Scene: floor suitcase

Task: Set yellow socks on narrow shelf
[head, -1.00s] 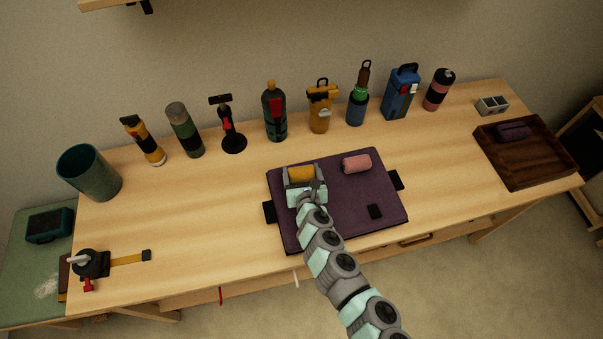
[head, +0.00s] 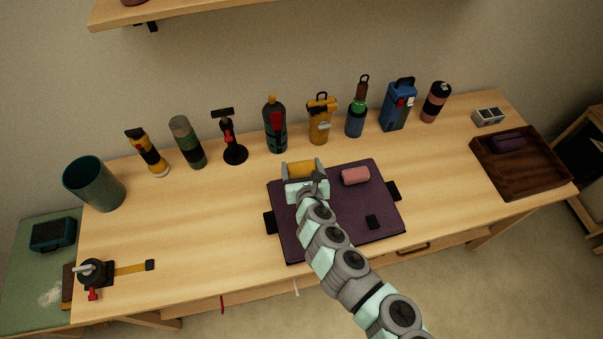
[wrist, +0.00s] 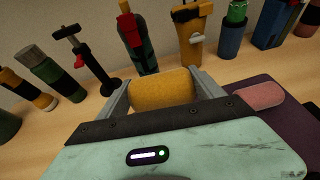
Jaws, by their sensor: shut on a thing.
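The yellow socks (head: 301,168) are a rolled bundle held between the fingers of my gripper (head: 303,172), above the upper left part of a purple suitcase (head: 345,222). In the wrist view the yellow roll (wrist: 162,90) sits between both fingers of my gripper (wrist: 163,92). A wooden shelf (head: 180,8) is on the wall at the top of the head view, partly cut off by the frame. I cannot tell if it is the narrow shelf.
A pink roll (head: 355,176) lies on the suitcase. A row of bottles and tools, including a dark green bottle (head: 275,125) and a yellow lantern-like item (head: 320,120), stands behind it. A brown tray (head: 520,175) is at right, a teal bin (head: 95,183) at left. The table's left middle is clear.

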